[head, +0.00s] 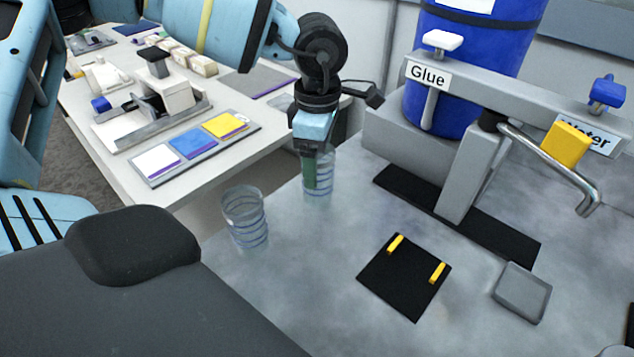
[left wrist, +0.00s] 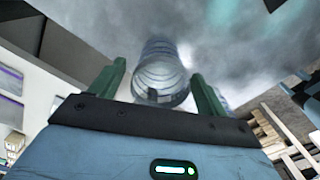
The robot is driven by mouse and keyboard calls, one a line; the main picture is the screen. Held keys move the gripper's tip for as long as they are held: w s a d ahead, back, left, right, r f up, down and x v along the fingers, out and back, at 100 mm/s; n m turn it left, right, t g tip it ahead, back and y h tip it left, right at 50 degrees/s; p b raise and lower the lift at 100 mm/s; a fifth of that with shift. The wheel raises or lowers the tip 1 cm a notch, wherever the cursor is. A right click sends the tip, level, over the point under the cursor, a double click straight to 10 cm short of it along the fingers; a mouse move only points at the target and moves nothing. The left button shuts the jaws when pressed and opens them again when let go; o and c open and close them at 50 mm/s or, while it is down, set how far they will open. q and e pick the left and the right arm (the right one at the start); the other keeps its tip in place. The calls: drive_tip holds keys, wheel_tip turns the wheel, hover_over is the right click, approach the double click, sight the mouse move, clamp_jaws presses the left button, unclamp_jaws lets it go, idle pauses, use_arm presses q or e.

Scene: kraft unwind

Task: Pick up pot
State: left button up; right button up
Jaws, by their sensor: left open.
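Two clear, ribbed pots stand upright on the grey worktop. One pot (head: 325,178) is at my left gripper (head: 311,172), and the other pot (head: 246,218) stands apart to the left. My left gripper points down, and its green finger covers part of the nearer pot in the head view. In the left wrist view, the open left gripper (left wrist: 158,70) has a pot (left wrist: 160,76) showing between its two green fingers. I cannot tell whether either finger touches it. Part of another clear pot (left wrist: 219,98) shows behind the right finger. My right gripper is not in view.
A grey dispenser frame (head: 470,170) with Glue and Water labels and a blue barrel (head: 470,65) stands behind. A black mat (head: 405,278) with yellow strips and a grey square pad (head: 522,292) lie in front. A white table (head: 225,150) is at left.

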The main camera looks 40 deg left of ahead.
use_arm(q)
drive_tip(key=c, duration=1.4)
drive_tip(key=shift+r, duration=0.15)
wheel_tip(320, 180, up, 10)
drive_tip(key=shift+f+b, duration=0.1)
drive_tip(key=shift+b, duration=0.35)
